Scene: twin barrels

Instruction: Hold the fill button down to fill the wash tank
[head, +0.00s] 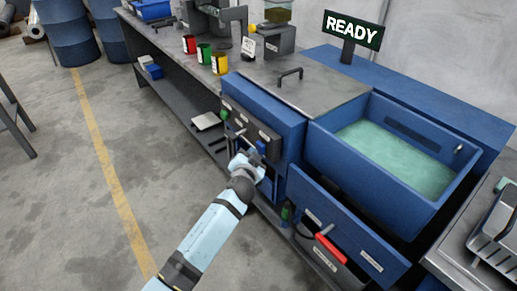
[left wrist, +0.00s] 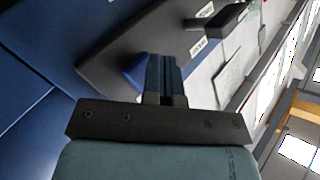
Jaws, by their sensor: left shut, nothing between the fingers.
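The wash tank (head: 330,150) is an open blue tub at right, holding green-tinted water. A dark control panel (head: 238,122) with levers is on the blue cabinet front left of the tank. A blue button (head: 261,146) shows at the panel's lower right; I cannot read a label on it. My left gripper (head: 258,156) is shut and empty, right at this button. In the left wrist view the closed fingers (left wrist: 163,78) point at the panel, and the blue button (left wrist: 131,77) is partly hidden behind them. I cannot tell whether they press it. My right gripper is not in view.
A sign (head: 353,30) behind the tank reads READY. A grey rack (head: 495,235) is at right.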

